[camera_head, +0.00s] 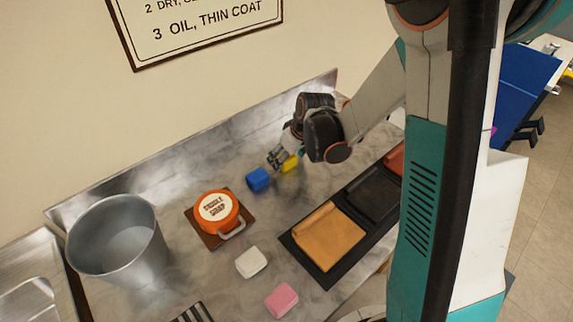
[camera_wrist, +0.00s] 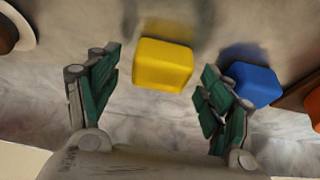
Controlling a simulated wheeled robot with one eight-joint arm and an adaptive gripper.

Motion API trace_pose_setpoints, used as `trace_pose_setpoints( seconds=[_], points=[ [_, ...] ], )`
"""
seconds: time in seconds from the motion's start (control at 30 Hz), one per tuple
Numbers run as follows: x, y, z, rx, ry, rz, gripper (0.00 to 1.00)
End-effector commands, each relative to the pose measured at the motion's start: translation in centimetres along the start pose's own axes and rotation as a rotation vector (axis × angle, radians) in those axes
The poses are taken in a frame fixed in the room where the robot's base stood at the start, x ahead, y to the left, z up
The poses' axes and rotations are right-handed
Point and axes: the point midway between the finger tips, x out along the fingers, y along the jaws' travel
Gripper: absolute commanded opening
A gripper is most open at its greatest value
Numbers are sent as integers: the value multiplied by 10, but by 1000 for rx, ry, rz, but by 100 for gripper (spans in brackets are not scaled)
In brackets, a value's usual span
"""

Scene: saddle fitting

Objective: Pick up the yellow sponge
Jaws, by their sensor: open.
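The yellow sponge (camera_wrist: 163,65) is a small rounded block on the grey marbled counter. In the wrist view it lies ahead of my gripper (camera_wrist: 154,90), roughly in line with the gap between the two green-padded fingers. The fingers are spread open with nothing between them. In the head view the yellow sponge (camera_head: 291,163) shows beside my gripper (camera_head: 279,159), partly hidden by it. Whether a finger touches the sponge I cannot tell.
A blue block (camera_wrist: 252,83) lies close by the right finger; it also shows in the head view (camera_head: 258,180). An orange soap tin (camera_head: 217,211), a metal bucket (camera_head: 117,240), a white block (camera_head: 251,262), a pink block (camera_head: 281,300) and a black tray (camera_head: 300,258) stand on the counter.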

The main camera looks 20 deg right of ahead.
Motion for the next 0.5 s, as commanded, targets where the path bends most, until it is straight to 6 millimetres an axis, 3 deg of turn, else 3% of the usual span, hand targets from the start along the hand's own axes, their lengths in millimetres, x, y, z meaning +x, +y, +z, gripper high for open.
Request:
trace_pose_setpoints(
  seconds=[0.1,0.3,0.5],
  points=[
    [12,0,0,0,0,0,73],
    [10,0,0,0,0,0,73],
    [10,0,0,0,0,0,30]
  ],
)
